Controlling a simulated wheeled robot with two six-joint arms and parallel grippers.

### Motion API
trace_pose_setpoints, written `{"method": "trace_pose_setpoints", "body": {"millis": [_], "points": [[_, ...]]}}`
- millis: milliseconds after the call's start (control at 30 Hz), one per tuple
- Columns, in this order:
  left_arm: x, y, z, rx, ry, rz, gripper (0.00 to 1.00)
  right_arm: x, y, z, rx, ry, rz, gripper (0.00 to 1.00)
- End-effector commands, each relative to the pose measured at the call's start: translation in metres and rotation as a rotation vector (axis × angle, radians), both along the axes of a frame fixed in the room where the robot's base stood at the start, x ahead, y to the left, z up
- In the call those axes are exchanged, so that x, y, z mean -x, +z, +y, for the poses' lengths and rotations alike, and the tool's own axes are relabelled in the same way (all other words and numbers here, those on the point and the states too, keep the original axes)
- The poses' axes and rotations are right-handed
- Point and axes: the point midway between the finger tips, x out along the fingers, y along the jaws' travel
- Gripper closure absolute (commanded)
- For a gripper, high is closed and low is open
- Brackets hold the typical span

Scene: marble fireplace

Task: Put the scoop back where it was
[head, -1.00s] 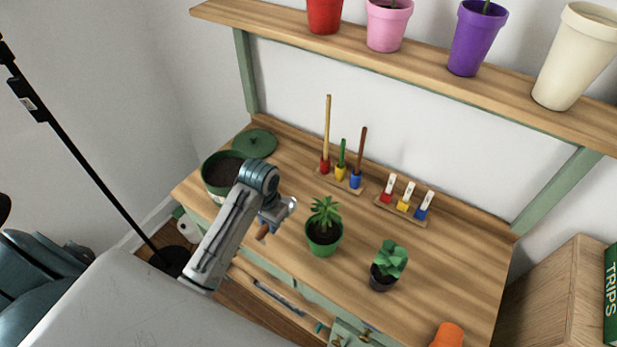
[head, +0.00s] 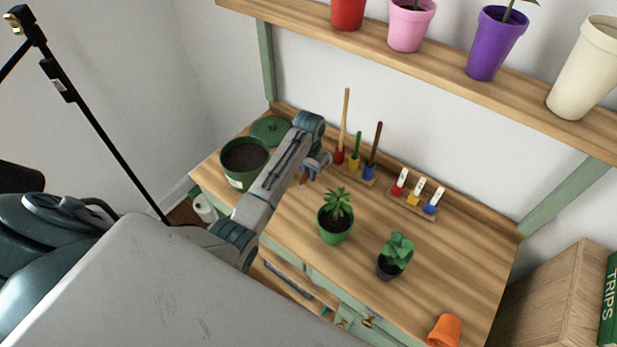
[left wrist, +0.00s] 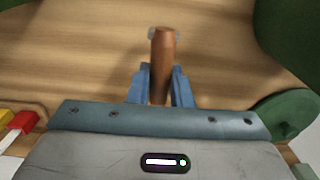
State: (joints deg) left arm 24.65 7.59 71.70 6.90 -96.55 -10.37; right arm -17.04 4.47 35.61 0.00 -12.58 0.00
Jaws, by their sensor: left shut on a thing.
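My left gripper (head: 307,177) is over the back left part of the wooden bench, between the large green pot and the holder of upright tools. In the left wrist view its blue fingers (left wrist: 160,88) are shut on the brown wooden handle of the scoop (left wrist: 162,55). A small grey part shows behind the handle's far end; most of the scoop's metal is hidden. In the head view only a bit of the brown handle (head: 303,181) shows under the gripper. My right gripper is not in view.
A soil-filled green pot (head: 243,160) and green lid (head: 270,129) stand left. The tool holder (head: 352,173) and label holder (head: 411,201) stand along the back. Two potted plants (head: 335,226) (head: 390,266) and an orange pot (head: 446,331) stand rightward. A front drawer (head: 295,283) is open.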

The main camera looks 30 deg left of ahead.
Motion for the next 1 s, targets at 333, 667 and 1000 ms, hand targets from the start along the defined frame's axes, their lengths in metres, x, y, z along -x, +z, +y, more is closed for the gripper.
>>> {"method": "trace_pose_setpoints", "body": {"millis": [333,667,1000], "points": [[0.001,-0.034,0.0,0.0,-0.001,0.0,1.0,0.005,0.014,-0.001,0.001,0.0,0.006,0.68],[0.002,-0.037,0.0,0.0,-0.001,0.001,0.75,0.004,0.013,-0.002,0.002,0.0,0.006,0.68],[0.002,-0.036,0.0,0.0,0.0,0.001,0.6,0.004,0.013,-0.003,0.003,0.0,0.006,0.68]]}}
